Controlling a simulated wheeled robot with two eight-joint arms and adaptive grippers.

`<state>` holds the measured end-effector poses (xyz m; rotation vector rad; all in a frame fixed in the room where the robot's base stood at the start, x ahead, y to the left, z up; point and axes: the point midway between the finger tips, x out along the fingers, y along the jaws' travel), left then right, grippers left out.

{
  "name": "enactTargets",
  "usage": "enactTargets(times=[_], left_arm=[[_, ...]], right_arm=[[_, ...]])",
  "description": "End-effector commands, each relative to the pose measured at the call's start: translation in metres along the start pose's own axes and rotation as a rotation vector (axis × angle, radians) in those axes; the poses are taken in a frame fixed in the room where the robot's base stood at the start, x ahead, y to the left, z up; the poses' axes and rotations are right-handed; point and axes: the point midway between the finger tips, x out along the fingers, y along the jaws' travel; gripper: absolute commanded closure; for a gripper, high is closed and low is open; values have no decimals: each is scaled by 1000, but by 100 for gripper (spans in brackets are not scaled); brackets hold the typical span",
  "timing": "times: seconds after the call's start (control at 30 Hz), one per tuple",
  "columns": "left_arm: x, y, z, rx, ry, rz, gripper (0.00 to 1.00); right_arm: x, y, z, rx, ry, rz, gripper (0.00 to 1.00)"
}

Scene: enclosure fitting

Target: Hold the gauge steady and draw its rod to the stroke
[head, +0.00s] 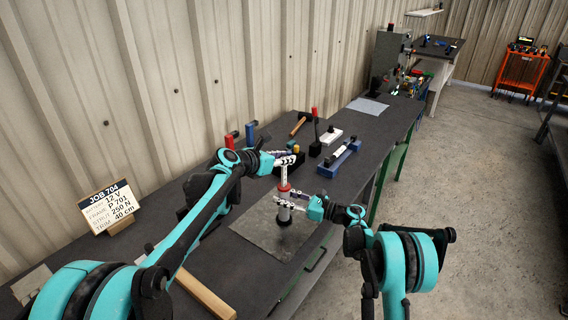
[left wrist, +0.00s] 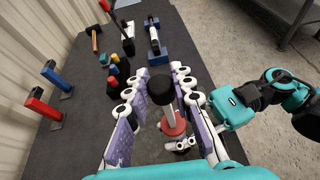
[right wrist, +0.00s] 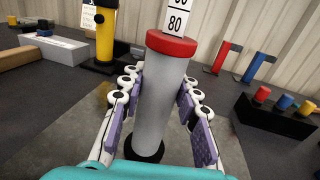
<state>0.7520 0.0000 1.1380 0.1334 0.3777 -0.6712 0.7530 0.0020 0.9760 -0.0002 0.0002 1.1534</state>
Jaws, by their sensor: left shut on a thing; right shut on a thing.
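The gauge has a grey cylinder body (head: 284,213) with a red collar (head: 285,188), a pale rod (head: 284,175) and a black base. It stands upright on a grey plate (head: 260,238). In the right wrist view the rod's scale (right wrist: 177,20) shows 80 just above the collar, with another number cut off above it. My right gripper (head: 291,203) is shut on the body (right wrist: 163,95), below the collar. My left gripper (head: 287,160) is above the collar, shut on the black knob (left wrist: 160,88) at the rod's top. The fingers partly hide the knob.
A sign (head: 112,207) reads JOB 704, 12 V, P 701, 250 N, 40 cm; its small labels are unclear. Red and blue uprights (left wrist: 47,95), a hammer (head: 299,125) and a blue cradle (head: 341,160) stand behind. The bench's front edge lies right of the gauge.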

Motion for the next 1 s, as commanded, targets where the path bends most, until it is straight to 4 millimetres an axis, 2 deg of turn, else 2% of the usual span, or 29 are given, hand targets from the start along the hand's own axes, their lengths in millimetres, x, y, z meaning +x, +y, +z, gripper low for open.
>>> enactTargets(times=[0.1,0.13,0.2,0.57,0.67,1.0], left_arm=[[0,1,0,0,-1,3,100],[0,1,0,0,-1,3,72],[0,1,0,0,-1,2,55],[-4,1,0,-1,0,2,55],[-16,1,0,-2,-1,3,55],[-88,1,-1,-2,0,4,55]], right_arm=[[0,0,0,0,0,1,100],[0,1,0,0,0,1,100],[0,1,0,0,0,1,100],[0,0,0,0,0,1,100],[0,0,0,0,0,0,100],[0,0,0,0,0,0,100]])
